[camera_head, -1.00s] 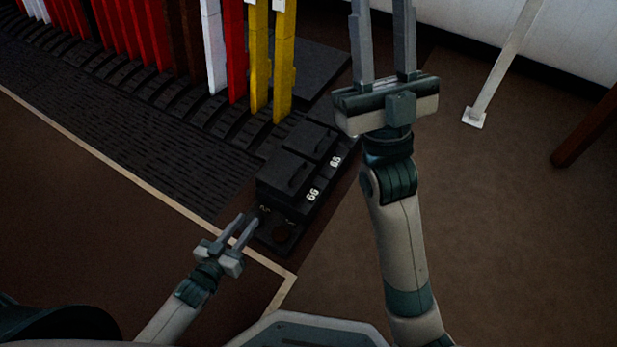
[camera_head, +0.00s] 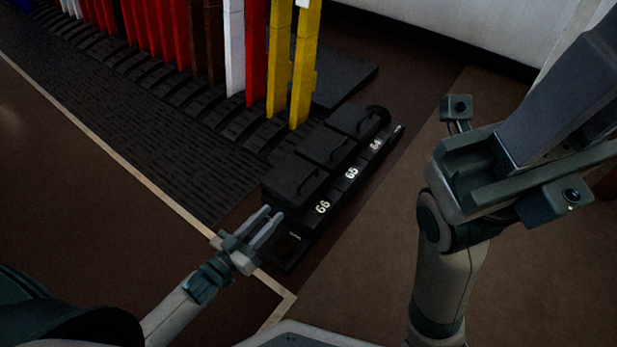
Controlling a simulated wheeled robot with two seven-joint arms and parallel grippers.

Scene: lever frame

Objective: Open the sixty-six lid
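The sixty-six lid (camera_head: 295,182) is a black box-shaped cover with a small handle on top. It sits closed at the near end of a row on the lever frame, with a white "66" label on the ledge beside it. My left gripper (camera_head: 268,222) is at the near edge of this lid, its two fingers apart and pointing towards it. Nothing shows between the fingers, and I cannot tell whether they touch the lid. My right gripper (camera_head: 515,155) is raised close to the camera at the right, away from the lids; its fingers are partly out of the picture.
Lid 65 (camera_head: 325,147) and lid 64 (camera_head: 357,121) stand beyond it in the same row. Tall yellow levers (camera_head: 303,70), red and white ones rise behind at the left. Brown floor (camera_head: 370,255) is clear right of the frame.

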